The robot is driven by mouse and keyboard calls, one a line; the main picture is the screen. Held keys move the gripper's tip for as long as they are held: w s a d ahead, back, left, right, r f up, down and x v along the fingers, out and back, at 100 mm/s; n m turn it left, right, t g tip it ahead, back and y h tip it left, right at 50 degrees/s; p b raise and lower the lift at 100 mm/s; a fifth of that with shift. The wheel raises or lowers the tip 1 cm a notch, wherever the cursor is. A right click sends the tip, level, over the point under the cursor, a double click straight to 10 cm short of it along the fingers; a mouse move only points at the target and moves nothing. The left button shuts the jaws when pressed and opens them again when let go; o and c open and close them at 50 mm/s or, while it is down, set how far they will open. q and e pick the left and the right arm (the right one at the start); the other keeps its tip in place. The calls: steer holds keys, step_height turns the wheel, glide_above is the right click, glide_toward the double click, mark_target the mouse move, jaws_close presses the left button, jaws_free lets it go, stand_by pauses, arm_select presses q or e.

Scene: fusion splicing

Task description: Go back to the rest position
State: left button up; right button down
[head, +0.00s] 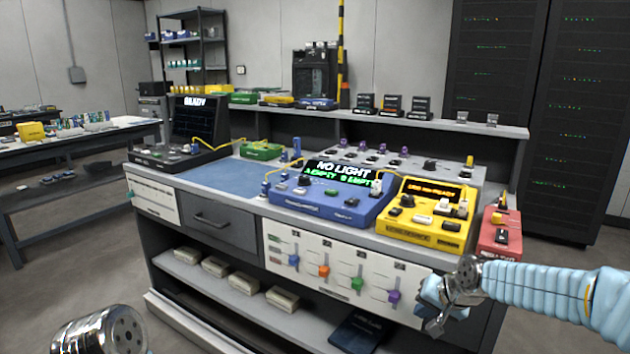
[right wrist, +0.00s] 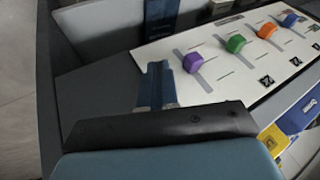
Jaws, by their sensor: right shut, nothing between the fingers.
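My right gripper (head: 436,322) is in front of the right end of the workbench, below the yellow device. It is shut and empty. In the right wrist view its closed blue fingers (right wrist: 155,88) point toward the white slider panel, near the purple knob, with no object between them. My right arm comes in from the right edge of the head view. A metallic part at the bottom left of the head view looks like a piece of my left arm. My left gripper does not show.
The workbench carries a blue meter (head: 330,197) reading "NO LIGHT", a yellow device (head: 427,222), a red device (head: 500,232) and a black splicer-like unit (head: 188,140). The white panel (head: 325,282) has coloured sliders. Free floor lies left of the bench.

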steer(key=s+a+f+n+g, duration=0.1)
steer(key=s+a+f, duration=0.15)
steer(key=f, duration=0.45)
steer(key=s+a+f+g, duration=0.1)
steer(key=s+a+f, duration=0.15)
steer(key=f, duration=0.55)
steer(key=s+a+f+n+g, duration=0.1)
steer(key=s+a+f, duration=0.3)
steer(key=s+f, duration=0.5)
steer(key=s+a+f+n+g+y, duration=0.1)
steer(key=s+a+f, duration=0.3)
steer(key=s+f, duration=0.6)
steer(key=s+g, duration=0.1)
steer(key=s, duration=0.2)
steer(key=shift+s+a+f+g+y, duration=0.15)
steer(key=shift+f+g+y, duration=0.15)
steer(key=shift+g, duration=0.1)
